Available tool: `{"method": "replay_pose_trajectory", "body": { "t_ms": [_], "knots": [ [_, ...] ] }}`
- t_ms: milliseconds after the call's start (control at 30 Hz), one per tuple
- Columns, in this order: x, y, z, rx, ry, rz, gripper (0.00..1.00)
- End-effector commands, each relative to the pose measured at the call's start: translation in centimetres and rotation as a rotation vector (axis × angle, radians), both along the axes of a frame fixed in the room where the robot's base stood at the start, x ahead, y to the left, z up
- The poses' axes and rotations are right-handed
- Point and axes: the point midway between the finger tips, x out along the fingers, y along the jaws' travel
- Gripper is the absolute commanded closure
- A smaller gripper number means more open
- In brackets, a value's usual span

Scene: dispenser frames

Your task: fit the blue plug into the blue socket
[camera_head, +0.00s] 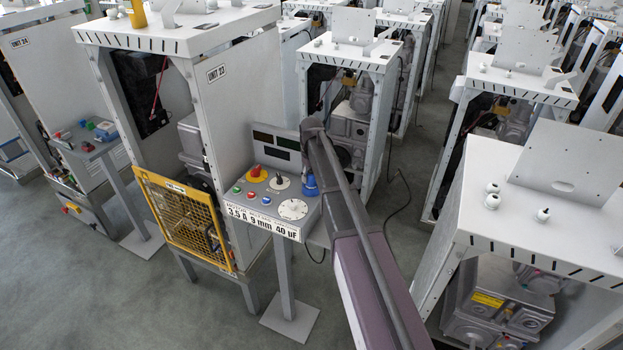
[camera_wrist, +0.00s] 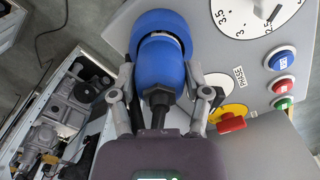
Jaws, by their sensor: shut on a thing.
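The blue plug (camera_wrist: 161,70) is held between the two fingers of my gripper (camera_wrist: 165,92) in the wrist view, with its black cable end (camera_wrist: 159,108) toward me. Just beyond it is the blue socket (camera_wrist: 160,20), a rounded blue housing on the grey control panel. The plug lines up with the socket and overlaps its near side; I cannot tell whether it is seated or how deep. In the head view a blue part (camera_head: 311,185) shows at the panel's right edge, beside my arm, which hides my gripper.
The grey control panel (camera_head: 262,205) carries a red mushroom button (camera_head: 255,171), small push buttons and a white dial (camera_head: 293,209). It stands beside a cabinet with a yellow mesh guard (camera_head: 185,220). Other cabinets (camera_head: 350,55) crowd behind and to the right. Floor is open at lower left.

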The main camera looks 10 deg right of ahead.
Motion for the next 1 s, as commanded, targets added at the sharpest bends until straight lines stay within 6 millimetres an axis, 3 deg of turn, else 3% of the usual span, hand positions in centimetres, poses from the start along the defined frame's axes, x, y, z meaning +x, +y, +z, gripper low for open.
{"method": "replay_pose_trajectory", "body": {
  "t_ms": [367, 400, 500, 1000],
  "knots": [
    [0.0, 0.0, -0.34, 0.0, 0.0, 0.0, 0.94],
    [0.01, 0.07, -0.28, 0.0, 0.0, 0.001, 0.32],
    [0.01, 0.13, -0.23, 0.0, 0.0, 0.001, 0.04],
    [0.0, 0.12, -0.13, 0.0, 0.0, 0.001, 0.04]
  ]
}}
